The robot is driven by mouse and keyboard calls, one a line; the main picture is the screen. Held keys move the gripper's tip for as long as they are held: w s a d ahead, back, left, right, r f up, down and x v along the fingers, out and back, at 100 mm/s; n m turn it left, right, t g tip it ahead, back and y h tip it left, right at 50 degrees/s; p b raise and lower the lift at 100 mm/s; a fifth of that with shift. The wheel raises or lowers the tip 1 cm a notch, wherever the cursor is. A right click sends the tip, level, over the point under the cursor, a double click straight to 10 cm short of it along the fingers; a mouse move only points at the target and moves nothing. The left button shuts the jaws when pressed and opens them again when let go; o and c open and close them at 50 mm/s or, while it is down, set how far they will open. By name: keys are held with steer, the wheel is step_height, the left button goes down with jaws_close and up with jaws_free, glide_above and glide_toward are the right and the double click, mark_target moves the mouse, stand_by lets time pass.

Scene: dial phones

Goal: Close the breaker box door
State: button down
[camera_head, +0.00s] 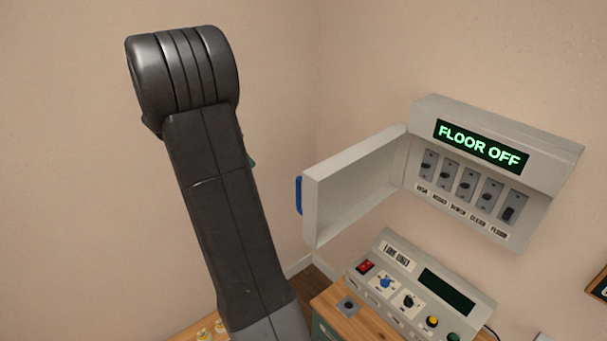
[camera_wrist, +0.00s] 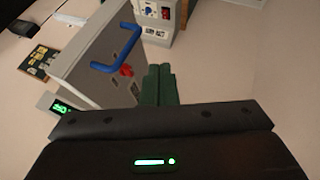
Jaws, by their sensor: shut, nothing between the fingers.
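The grey breaker box (camera_head: 548,143) is on the right wall, its display reading "FLOOR OFF". Its door (camera_head: 350,190) stands wide open, swung out to the left. A blue handle (camera_head: 298,195) is on the door's outer face. In the wrist view the door's outer face (camera_wrist: 85,68) shows with the blue handle (camera_wrist: 118,48) and a red mark. My gripper (camera_wrist: 159,68) has its green fingers together and empty, in front of that face, to the right of the handle in the picture. I cannot tell if it touches the door. In the head view my arm mostly hides it.
A grey control unit (camera_head: 395,252) with knobs, buttons and a dark screen sits on a wooden cabinet (camera_head: 330,300) below the box. Small yellowish items (camera_head: 205,334) are at the bottom edge. Bare wall is behind my arm.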

steer(key=s+d+f+p, duration=0.2)
steer(key=d+f, duration=0.5)
steer(key=d, duration=0.3)
steer(key=shift+s+f+p, duration=0.2)
steer(key=shift+s+p, duration=0.05)
steer(key=shift+p, duration=0.1)
